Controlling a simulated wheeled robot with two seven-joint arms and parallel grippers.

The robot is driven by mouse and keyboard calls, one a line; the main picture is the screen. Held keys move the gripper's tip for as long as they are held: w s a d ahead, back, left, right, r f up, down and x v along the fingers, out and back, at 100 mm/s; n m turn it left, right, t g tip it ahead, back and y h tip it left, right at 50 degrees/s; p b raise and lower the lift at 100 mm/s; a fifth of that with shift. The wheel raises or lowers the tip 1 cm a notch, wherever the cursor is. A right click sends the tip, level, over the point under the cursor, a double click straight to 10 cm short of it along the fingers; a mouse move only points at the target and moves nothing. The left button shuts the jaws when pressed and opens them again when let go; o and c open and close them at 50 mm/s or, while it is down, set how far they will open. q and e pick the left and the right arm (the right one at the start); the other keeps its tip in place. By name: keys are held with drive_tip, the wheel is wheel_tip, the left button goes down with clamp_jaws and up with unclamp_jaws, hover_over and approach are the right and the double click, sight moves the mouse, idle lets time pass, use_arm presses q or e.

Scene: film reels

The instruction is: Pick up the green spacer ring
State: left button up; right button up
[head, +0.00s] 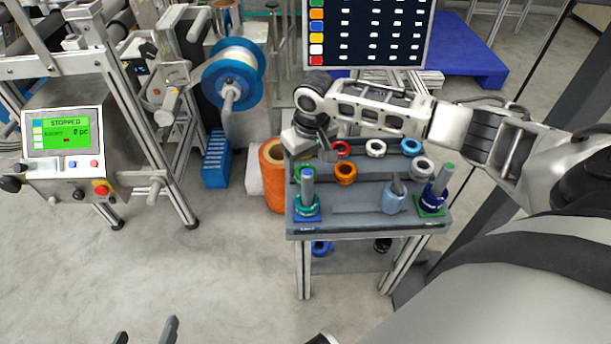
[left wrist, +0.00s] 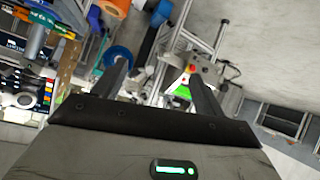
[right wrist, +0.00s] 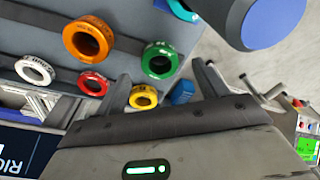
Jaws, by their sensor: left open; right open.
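The green spacer ring (right wrist: 159,60) lies flat on the grey table in the right wrist view, ahead of and between my right gripper's fingers. In the head view it is mostly hidden behind the left upright post. My right gripper (right wrist: 162,82) is open and empty, with the ring apart from both fingers. In the head view the right gripper (head: 322,148) hangs over the back left part of the table. My left gripper (head: 145,335) is open and empty at the bottom edge of the head view, far from the table.
Near the green ring lie an orange ring (right wrist: 88,40), a yellow ring (right wrist: 143,97), a red ring (right wrist: 93,83) and a white ring (right wrist: 34,70). The left post (head: 307,187) bears a teal ring. A right post (head: 440,180) and a light-blue cup (head: 395,202) also stand here.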

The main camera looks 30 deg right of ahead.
wheel_tip(320, 180, down, 3)
drive_tip(key=shift+w+f+b, duration=0.1)
drive_tip(key=shift+w+b, duration=0.05)
drive_tip(key=shift+b, duration=0.2)
use_arm(q)
drive_tip(key=shift+w+d+f, duration=0.1)
drive_tip(key=shift+d+f, duration=0.1)
drive_tip(key=shift+f, duration=0.35)
drive_tip(key=shift+w+d+f, duration=0.1)
drive_tip(key=shift+d+f, duration=0.1)
drive_tip(key=shift+f, duration=0.35)
use_arm(e)
drive_tip(key=shift+c, duration=0.3)
drive_tip(key=c, duration=1)
use_arm(q)
drive_tip(key=shift+a, duration=0.1)
use_arm(e)
drive_tip(key=shift+c, duration=0.2)
